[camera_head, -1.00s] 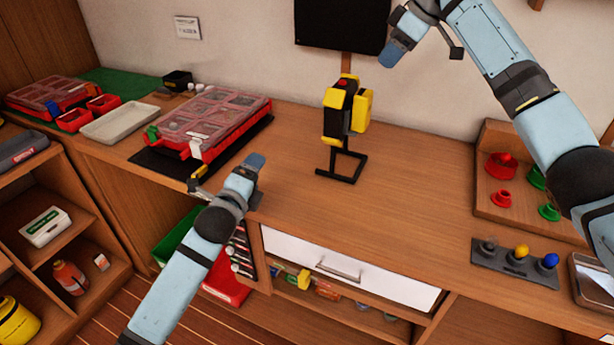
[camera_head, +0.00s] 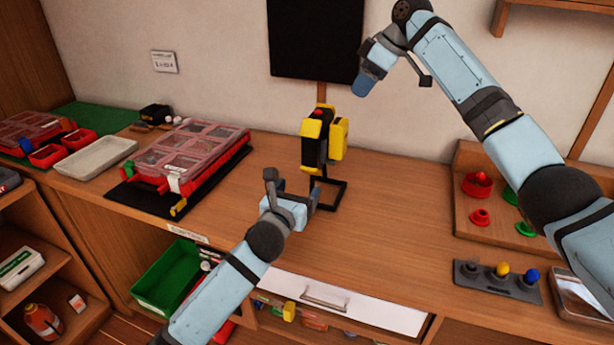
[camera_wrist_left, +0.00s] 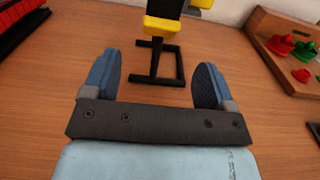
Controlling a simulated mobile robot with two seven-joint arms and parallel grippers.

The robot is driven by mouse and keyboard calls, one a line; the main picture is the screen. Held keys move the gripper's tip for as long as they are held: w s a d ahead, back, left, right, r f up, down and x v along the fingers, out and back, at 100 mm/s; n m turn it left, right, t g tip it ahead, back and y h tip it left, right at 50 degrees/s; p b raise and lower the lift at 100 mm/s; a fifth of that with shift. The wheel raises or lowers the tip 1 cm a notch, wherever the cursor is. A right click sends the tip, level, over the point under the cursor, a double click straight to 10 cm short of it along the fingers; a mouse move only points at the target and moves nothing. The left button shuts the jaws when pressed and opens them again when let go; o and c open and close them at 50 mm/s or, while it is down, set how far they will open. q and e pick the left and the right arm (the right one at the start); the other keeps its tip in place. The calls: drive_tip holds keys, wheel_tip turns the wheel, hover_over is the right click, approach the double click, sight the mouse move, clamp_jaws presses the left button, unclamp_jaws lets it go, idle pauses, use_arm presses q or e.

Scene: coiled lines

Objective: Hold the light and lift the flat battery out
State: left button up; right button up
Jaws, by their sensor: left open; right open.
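The light (camera_head: 317,133) is a black and yellow work light with a red spot on top. It stands upright on a black frame foot (camera_head: 330,192) on the bench; the left wrist view shows its lower yellow part (camera_wrist_left: 162,25) and foot (camera_wrist_left: 157,62). A yellow block (camera_head: 338,139) on its right side may be the battery; I cannot tell. My left gripper (camera_head: 293,185) is open and empty, in front of the light and apart from it; its fingers also show in the left wrist view (camera_wrist_left: 158,80). My right gripper (camera_head: 366,76) is raised above and right of the light, its fingers partly hidden.
Red organizer cases (camera_head: 190,160) stand at left on the bench, beside a white tray (camera_head: 97,157). At right are a wooden board with red and green knobs (camera_head: 480,185) and a grey knob strip (camera_head: 498,277). A dark panel (camera_head: 316,40) hangs behind.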

sight(309, 173)
use_arm(q)
drive_tip(key=x, duration=0.8)
drive_tip(key=shift+w, duration=0.1)
clamp_jaws()
use_arm(e)
drive_tip(key=shift+o, duration=0.2)
drive_tip(key=o, duration=0.7)
drive_tip(key=shift+a+f+h, duration=0.1)
drive_tip(key=shift+a+h, duration=0.15)
drive_tip(key=shift+h, duration=0.15)
drive_tip(key=shift+o, duration=0.6)
drive_tip(key=shift+a+f, duration=0.15)
drive_tip(key=shift+h, duration=0.3)
drive_tip(key=x, duration=0.6)
drive_tip(key=shift+s+f, duration=0.1)
drive_tip(key=shift+f, duration=0.2)
drive_tip(key=shift+x, duration=2.65)
